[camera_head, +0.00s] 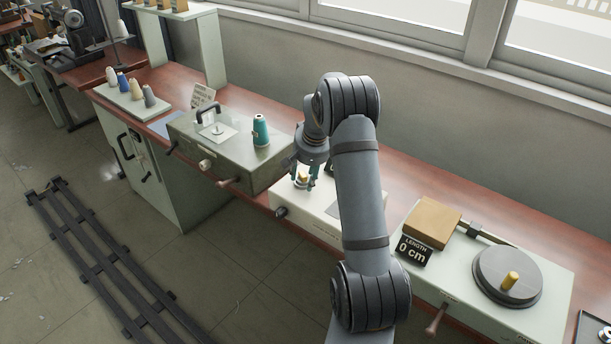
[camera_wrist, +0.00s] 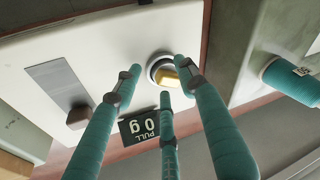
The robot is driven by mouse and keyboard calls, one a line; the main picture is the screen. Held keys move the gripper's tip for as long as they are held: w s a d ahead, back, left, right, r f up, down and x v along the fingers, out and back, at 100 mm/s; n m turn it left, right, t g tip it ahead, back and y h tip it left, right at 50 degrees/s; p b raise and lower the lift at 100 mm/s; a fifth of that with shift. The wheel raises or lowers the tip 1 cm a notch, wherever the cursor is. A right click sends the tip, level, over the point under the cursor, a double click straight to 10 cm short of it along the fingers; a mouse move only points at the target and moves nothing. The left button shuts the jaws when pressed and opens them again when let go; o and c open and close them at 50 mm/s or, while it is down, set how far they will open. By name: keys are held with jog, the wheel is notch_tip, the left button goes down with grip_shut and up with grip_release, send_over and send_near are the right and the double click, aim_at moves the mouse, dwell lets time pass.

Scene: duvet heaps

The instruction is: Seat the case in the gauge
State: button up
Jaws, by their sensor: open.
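The gauge (camera_head: 315,219) is a low white box in the middle of the bench; the wrist view shows its dark sign reading "PULL 0 g" (camera_wrist: 138,127). A small yellow piece, which looks like the case (camera_wrist: 169,78), sits at a round metal ring (camera_wrist: 153,64) on the gauge's top. I cannot tell whether it is fully down in the ring. My gripper (camera_head: 305,173) is low over the gauge with its teal fingers open. In the wrist view the fingertips (camera_wrist: 160,77) spread around the yellow piece, with no clear grip on it.
Left of the gauge stands a grey-green box (camera_head: 222,158) with a handle and a teal thread cone (camera_head: 261,131). To the right is a length unit (camera_head: 540,318) with a brown block (camera_head: 433,221) and a round disc (camera_head: 507,276). Several spools (camera_head: 123,83) stand far left.

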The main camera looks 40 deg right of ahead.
jog(key=shift+r, duration=0.1)
jog(key=v, duration=1.1)
jog(key=shift+s+r, duration=0.15)
jog(key=shift+r, duration=0.25)
jog(key=shift+f, duration=0.1)
jog(key=x, duration=1.2)
jog(key=shift+r+p, duration=0.45)
jog(key=shift+r, duration=0.05)
jog(key=shift+f, duration=0.1)
